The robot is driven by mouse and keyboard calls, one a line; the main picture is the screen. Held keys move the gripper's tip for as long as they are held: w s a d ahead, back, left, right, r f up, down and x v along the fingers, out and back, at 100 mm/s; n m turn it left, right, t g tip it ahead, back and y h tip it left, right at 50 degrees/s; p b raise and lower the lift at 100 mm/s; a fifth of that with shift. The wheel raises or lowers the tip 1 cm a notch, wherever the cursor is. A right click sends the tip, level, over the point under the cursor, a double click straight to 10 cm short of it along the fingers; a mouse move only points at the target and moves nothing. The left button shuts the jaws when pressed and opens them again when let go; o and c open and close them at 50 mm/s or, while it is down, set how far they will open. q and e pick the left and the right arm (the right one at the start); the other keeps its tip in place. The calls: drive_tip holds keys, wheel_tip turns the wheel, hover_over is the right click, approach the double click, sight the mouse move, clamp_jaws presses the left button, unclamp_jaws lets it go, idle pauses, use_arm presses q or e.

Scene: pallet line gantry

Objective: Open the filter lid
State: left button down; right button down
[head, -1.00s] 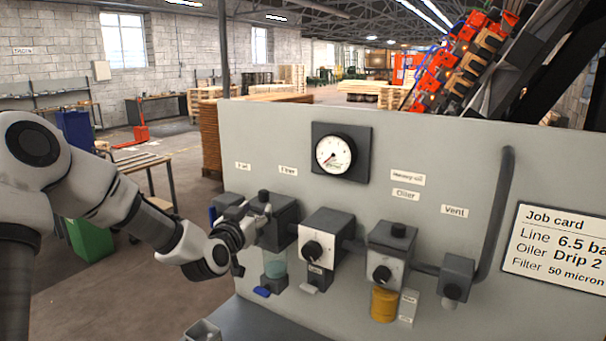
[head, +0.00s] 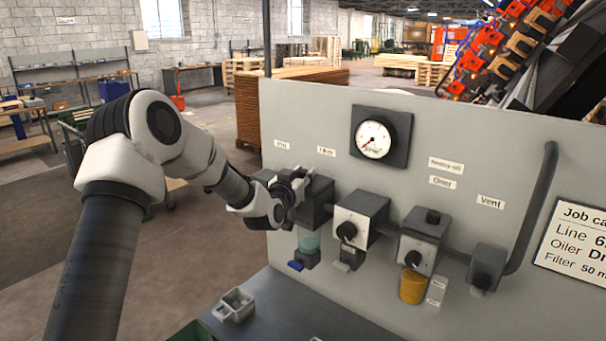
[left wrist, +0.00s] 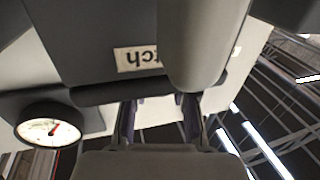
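The filter unit (head: 318,203) is a dark grey block at the left of the grey panel, under the "Filter" label. A teal bowl (head: 308,243) and a blue tab (head: 295,266) hang below it. My left gripper (head: 300,185) is at the block's upper left front and partly covers it. I cannot tell whether it touches. In the left wrist view, the two fingers of my left gripper (left wrist: 158,108) stand apart beside a dark body (left wrist: 100,40) with an upside-down label ending "tch". Nothing shows clamped between them. My right gripper is not in view.
A dark-knobbed regulator (head: 358,222), an oiler (head: 423,240) with an amber bowl and a vent block (head: 487,268) follow to the right. A pressure gauge (head: 374,139) is above, also in the left wrist view (left wrist: 48,130). A small tray (head: 234,305) sits on the shelf below.

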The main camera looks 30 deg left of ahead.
use_arm(q)
drive_tip(key=a+b, duration=0.1)
drive_tip(key=a, duration=0.8)
drive_tip(key=shift+w+a+b, duration=0.25)
drive_tip(key=shift+w+b, duration=0.15)
drive_tip(key=c, duration=1.1)
unclamp_jaws()
drive_tip(key=shift+o, duration=1)
drive_tip(key=shift+w, duration=0.15)
drive_tip(key=s+d, duration=0.2)
drive_tip(key=s, duration=0.9)
drive_tip(key=shift+s+d+f, duration=0.15)
drive_tip(key=shift+s, duration=0.1)
